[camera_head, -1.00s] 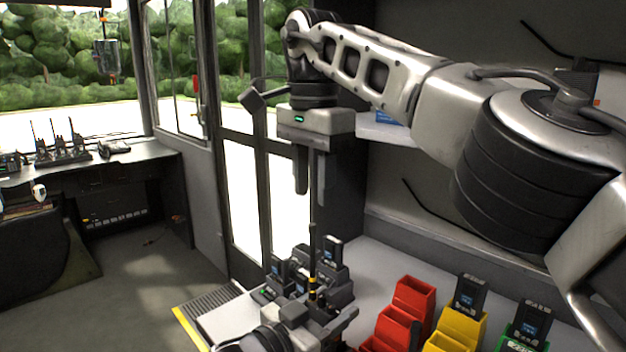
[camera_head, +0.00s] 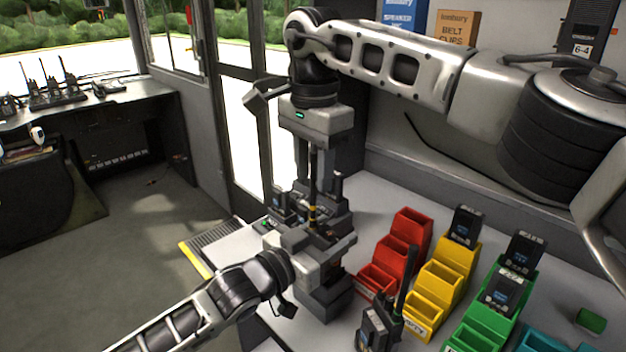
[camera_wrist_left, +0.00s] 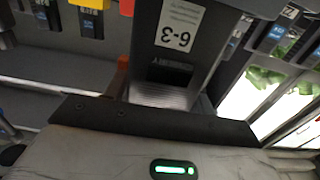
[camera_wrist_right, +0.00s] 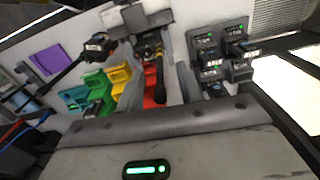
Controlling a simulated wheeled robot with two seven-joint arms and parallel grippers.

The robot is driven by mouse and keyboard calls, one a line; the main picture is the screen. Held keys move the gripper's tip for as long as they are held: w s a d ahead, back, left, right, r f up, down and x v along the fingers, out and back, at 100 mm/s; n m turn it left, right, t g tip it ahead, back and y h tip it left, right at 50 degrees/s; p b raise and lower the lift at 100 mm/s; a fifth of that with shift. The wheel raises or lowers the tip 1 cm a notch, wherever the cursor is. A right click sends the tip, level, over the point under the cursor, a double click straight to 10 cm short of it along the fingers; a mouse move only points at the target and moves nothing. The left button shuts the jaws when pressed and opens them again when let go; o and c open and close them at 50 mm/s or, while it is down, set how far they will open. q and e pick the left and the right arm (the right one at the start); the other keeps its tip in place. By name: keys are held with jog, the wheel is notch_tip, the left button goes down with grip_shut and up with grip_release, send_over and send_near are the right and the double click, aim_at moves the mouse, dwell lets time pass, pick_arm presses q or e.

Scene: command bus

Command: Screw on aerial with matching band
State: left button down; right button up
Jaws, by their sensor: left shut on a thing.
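My left gripper (camera_head: 308,245) is shut on a dark radio, which shows in the left wrist view (camera_wrist_left: 180,45) with an upside-down "6-3" label. A thin black aerial (camera_head: 313,185) with a yellow band near its base stands upright above the left gripper; whether it is seated in the radio cannot be told. My right gripper (camera_head: 312,165) points down from above, with its fingers on either side of the aerial. In the right wrist view the aerial (camera_wrist_right: 159,80) lies between the two spread fingers, with gaps visible.
Red (camera_head: 398,245), yellow (camera_head: 442,285) and green (camera_head: 490,325) bins stand on the grey table to the right, some with radios. Another radio with an aerial (camera_head: 378,325) stands in front. Radios in a charger (camera_head: 283,202) stand close behind my grippers. Boxes (camera_head: 458,27) sit on a shelf.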

jog(key=shift+f, duration=1.3)
grip_shut()
jog(key=m, duration=2.2)
jog(key=shift+c, duration=0.3)
grip_release()
